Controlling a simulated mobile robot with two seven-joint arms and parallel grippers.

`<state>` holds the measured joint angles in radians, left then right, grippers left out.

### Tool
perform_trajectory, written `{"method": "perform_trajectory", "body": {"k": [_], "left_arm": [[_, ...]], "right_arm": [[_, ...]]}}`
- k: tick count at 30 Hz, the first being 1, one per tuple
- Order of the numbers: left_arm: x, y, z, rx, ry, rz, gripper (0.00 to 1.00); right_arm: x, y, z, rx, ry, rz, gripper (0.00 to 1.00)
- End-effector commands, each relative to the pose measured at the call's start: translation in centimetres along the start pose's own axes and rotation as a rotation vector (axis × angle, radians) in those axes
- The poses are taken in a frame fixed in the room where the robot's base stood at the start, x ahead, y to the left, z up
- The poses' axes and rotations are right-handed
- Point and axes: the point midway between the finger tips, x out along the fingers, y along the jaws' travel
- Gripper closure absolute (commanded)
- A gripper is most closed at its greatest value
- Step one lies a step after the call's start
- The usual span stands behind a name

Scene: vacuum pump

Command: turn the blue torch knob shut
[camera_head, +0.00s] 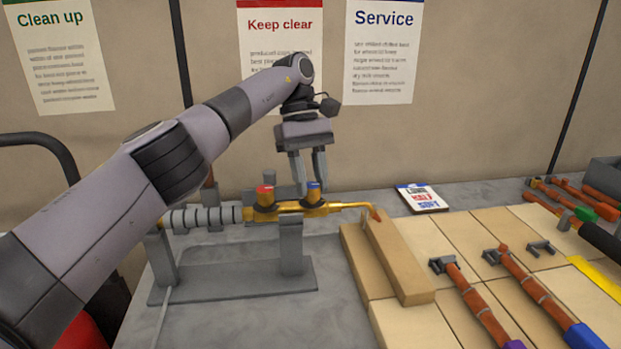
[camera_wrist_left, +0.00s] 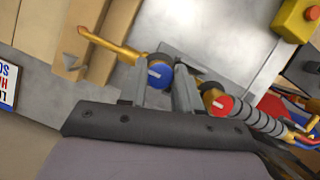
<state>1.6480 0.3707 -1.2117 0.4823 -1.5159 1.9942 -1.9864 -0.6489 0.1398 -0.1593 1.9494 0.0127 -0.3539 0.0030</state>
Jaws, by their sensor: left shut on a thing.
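The brass torch (camera_head: 334,206) lies level on a grey stand, its thin tip pointing right over a wooden block. It carries a blue knob (camera_head: 314,190) and, to its left, a red knob (camera_head: 265,195). My left gripper (camera_head: 308,190) reaches down from above, its fingers around the blue knob and shut on it. In the left wrist view the blue knob (camera_wrist_left: 159,73) with a white mark sits between the two fingers (camera_wrist_left: 160,80). The red knob (camera_wrist_left: 220,104) is just outside the fingers there. My right gripper is not in view.
The grey stand (camera_head: 230,284) holds the torch. Wooden blocks (camera_head: 398,258), firebricks and several copper pipe pieces with coloured ends lie to the right. A small printed card (camera_head: 421,198) lies behind them. A yellow box with a red button (camera_wrist_left: 298,19) shows in the wrist view.

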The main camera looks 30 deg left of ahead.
Motion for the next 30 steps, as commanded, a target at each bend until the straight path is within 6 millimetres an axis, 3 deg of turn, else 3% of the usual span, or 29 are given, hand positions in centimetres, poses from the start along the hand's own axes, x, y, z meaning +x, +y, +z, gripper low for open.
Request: {"method": "perform_trajectory", "body": {"k": [19,20,22,30], "left_arm": [[-0.11,0.05,0.05,0.05,0.001,-0.018,0.98],[-0.11,0.05,0.05,0.049,0.001,-0.018,0.64],[-0.1,0.05,0.05,0.049,0.001,-0.018,0.42],[-0.03,0.03,0.0,0.047,0.001,-0.019,0.42]], "right_arm": [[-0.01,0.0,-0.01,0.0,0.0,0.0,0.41],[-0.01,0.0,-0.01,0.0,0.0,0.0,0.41],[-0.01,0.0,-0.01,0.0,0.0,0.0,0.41],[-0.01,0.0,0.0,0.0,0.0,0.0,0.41]]}}
